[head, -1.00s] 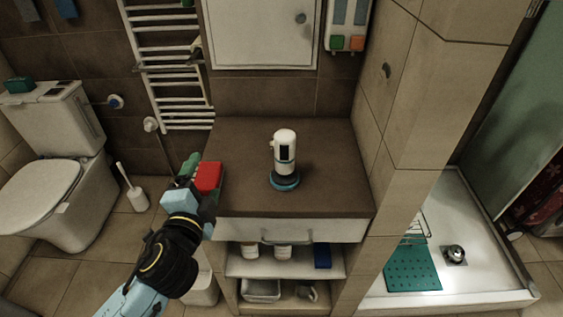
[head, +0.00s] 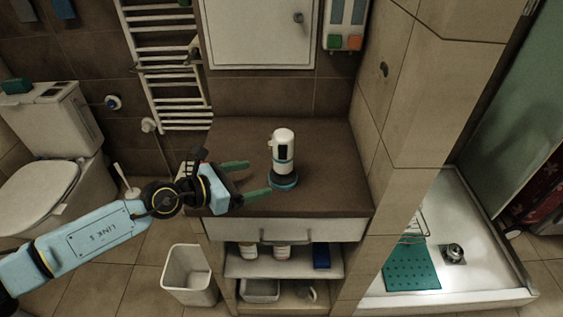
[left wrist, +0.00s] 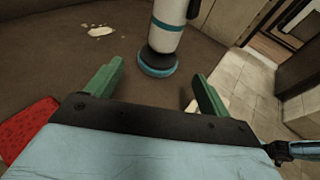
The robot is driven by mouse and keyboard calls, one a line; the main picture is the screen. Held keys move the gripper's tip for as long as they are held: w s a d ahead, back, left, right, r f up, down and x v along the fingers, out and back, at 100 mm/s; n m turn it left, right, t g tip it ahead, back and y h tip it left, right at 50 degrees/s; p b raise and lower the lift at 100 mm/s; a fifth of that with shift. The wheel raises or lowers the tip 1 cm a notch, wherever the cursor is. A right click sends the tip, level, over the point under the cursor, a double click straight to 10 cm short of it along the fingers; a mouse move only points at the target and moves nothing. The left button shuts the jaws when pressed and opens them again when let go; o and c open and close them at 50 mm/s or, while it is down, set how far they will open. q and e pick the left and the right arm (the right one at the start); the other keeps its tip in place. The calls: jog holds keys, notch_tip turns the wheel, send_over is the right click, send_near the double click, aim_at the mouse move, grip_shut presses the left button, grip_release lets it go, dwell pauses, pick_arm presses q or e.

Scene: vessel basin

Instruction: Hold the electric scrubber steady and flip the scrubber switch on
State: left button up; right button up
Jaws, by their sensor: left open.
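The electric scrubber (head: 284,146) stands upright on the brown counter, white with a dark panel, a blue band and a round blue base. In the left wrist view the scrubber (left wrist: 166,36) is ahead, its top cut off. I cannot make out the switch clearly. My left gripper (head: 259,178) is open and empty, just left of the scrubber. Its green fingers point toward the scrubber's lower part and appear apart from it. The gripper (left wrist: 159,70) in the left wrist view has the base between and beyond its fingertips. My right gripper is not in view.
The counter (head: 325,180) is clear to the scrubber's right. A tiled wall (head: 375,140) bounds that side. A red textured object (left wrist: 28,125) lies left of the gripper in the wrist view. Below are a drawer (head: 290,230) and shelves; a white bin (head: 188,275) stands on the floor.

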aim_at(279, 172)
pick_arm(q)
jog(key=b+x, duration=0.1)
jog(key=x, duration=0.6)
jog(key=shift+w+d+b, duration=0.1)
jog(key=shift+b, duration=0.2)
jog(key=shift+w+d+f, duration=0.25)
jog(key=shift+w+d, duration=0.05)
jog(key=shift+d, duration=0.25)
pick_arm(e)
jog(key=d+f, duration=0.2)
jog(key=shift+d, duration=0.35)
